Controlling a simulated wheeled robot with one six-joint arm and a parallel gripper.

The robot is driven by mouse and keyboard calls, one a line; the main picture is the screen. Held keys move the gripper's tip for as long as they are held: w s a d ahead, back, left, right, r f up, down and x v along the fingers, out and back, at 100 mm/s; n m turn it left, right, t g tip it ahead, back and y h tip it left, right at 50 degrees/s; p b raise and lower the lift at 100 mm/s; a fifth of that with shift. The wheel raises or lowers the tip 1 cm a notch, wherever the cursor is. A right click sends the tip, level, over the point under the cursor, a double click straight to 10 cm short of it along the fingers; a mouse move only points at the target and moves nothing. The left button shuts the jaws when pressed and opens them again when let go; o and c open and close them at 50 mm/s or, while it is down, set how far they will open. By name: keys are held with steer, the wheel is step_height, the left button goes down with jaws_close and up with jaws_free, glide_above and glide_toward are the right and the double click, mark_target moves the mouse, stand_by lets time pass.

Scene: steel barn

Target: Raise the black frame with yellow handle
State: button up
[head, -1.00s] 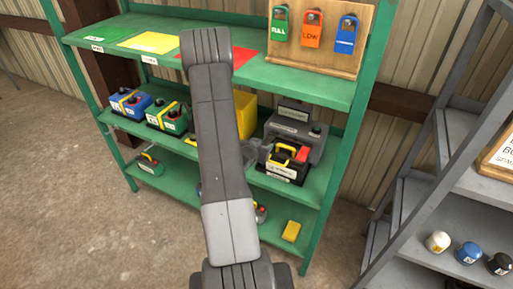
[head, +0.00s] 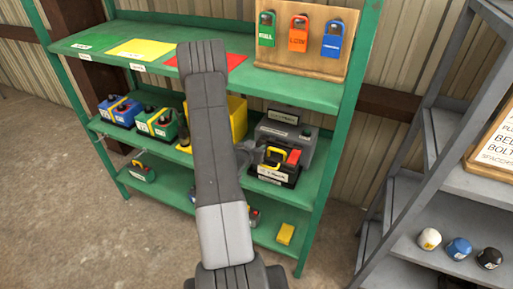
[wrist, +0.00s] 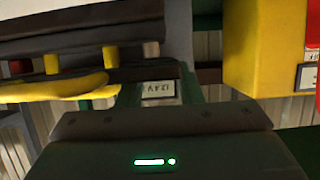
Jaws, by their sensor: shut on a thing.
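The black frame (head: 271,176) with its yellow handle (head: 277,154) sits upright on the middle shelf, in front of a grey unit. It has a red part at its right and a white label in front. My gripper (head: 264,154) is at the left end of the handle and is shut on it; its fingertips are small and partly hidden. In the wrist view a yellow bar (wrist: 50,90), which looks like the handle, lies at the left. My fingers do not show clearly there.
A grey unit (head: 302,146) with a sign stands close behind the frame. A yellow bin (head: 236,115) is to its left, partly behind my arm. Blue (head: 119,110) and green (head: 156,121) batteries stand further left. The green top shelf (head: 215,87) overhangs. A green post bounds the right.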

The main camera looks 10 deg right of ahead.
steer(key=shift+w+r, duration=0.15)
steer(key=shift+r, duration=0.55)
steer(key=shift+d, duration=0.1)
steer(key=shift+w+d+r+p, duration=0.1)
steer(key=shift+w+r+p, duration=0.15)
steer(key=shift+r+p, duration=0.3)
jaws_close()
steer(key=shift+w+d+r, duration=0.25)
steer(key=shift+r, duration=0.25)
steer(key=shift+w+d+r+p, duration=0.2)
steer(key=shift+w+r+p, duration=0.1)
steer(key=shift+r, duration=0.2)
steer(key=shift+w, duration=0.1)
steer(key=shift+r, duration=0.1)
